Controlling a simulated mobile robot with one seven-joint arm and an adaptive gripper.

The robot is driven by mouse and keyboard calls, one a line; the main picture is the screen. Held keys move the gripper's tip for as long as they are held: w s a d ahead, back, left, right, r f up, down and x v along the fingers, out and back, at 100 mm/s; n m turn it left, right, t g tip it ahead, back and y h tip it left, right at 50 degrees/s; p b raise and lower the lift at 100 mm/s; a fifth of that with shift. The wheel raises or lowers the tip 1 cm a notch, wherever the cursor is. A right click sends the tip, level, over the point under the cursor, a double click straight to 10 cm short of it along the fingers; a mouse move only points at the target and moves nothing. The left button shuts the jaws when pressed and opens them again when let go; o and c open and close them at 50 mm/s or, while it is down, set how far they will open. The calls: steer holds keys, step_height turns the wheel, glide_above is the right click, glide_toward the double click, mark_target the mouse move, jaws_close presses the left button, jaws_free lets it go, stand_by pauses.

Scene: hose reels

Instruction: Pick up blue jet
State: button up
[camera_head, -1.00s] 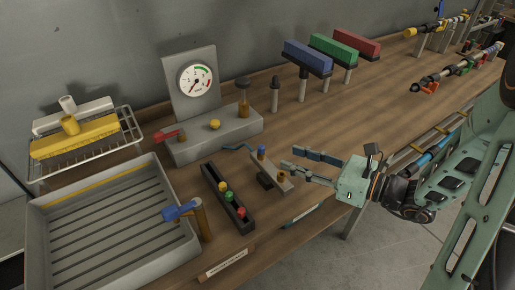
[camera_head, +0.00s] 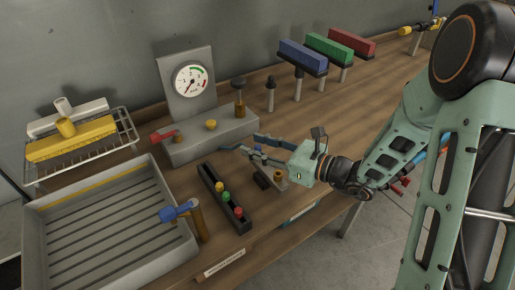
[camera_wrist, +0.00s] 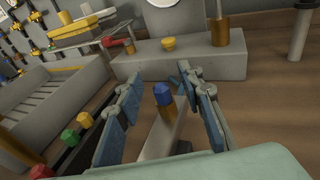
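The blue jet (camera_wrist: 163,95) has a faceted blue top on a brass stem and stands upright on a narrow grey block (camera_wrist: 158,137). My gripper (camera_wrist: 158,78) is open, with one finger on each side of the jet. A gap shows on both sides of the jet in the wrist view, and nothing is held. In the head view my gripper (camera_head: 238,143) reaches over the block from the right, and its fingers largely hide the jet.
A dark rack (camera_head: 213,184) with yellow, green and red jets lies left of my gripper. A grey gauge stand (camera_head: 210,135) stands behind. Open bench lies to the right.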

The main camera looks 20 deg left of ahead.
steer(key=c, duration=0.9)
steer(key=shift+c, duration=0.2)
steer(key=shift+r, duration=0.1)
